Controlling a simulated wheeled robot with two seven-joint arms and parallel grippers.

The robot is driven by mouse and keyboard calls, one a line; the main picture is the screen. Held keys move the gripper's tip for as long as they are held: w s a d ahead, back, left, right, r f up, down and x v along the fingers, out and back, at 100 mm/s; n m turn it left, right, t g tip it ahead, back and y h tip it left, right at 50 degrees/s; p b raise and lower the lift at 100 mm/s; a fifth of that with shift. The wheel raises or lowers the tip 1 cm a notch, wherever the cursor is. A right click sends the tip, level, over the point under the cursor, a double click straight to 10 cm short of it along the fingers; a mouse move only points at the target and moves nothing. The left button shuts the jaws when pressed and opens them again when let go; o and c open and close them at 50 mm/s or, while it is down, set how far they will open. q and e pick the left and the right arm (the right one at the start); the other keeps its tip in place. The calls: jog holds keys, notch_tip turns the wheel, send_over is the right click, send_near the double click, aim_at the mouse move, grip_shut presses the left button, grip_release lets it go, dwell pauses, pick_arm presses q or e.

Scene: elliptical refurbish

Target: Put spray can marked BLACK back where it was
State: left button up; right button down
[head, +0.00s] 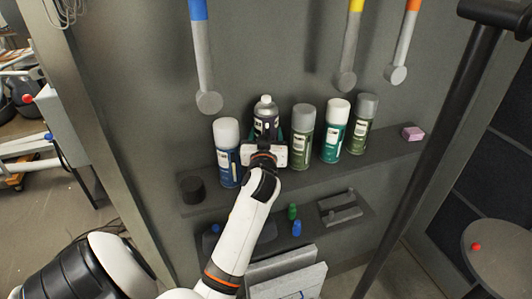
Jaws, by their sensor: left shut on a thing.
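A dark spray can with a pale cap (265,107) is upright at the upper shelf (215,203), in the row of cans. My left gripper (266,143) reaches up from below and is shut on this can. The gripper and wrist hide the can's lower part, so I cannot tell whether its base touches the shelf. The can's label is too small to read. My right gripper is not in view.
A blue can (228,165) stands just left of the held can. A green can (302,140), a teal can (335,131) and another green can (361,127) stand to its right. A black cylinder (193,189) and a pink block (413,134) sit at the shelf's ends.

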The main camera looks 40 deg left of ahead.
pick_arm(q)
jog(key=shift+w+f, duration=0.1)
jog(key=shift+f, duration=1.4)
notch_tip(320, 180, down, 4)
jog(key=shift+r, duration=0.2)
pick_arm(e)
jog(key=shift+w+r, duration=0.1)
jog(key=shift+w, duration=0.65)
pick_arm(q)
jog(key=shift+f, duration=0.15)
jog(key=o, duration=1.5)
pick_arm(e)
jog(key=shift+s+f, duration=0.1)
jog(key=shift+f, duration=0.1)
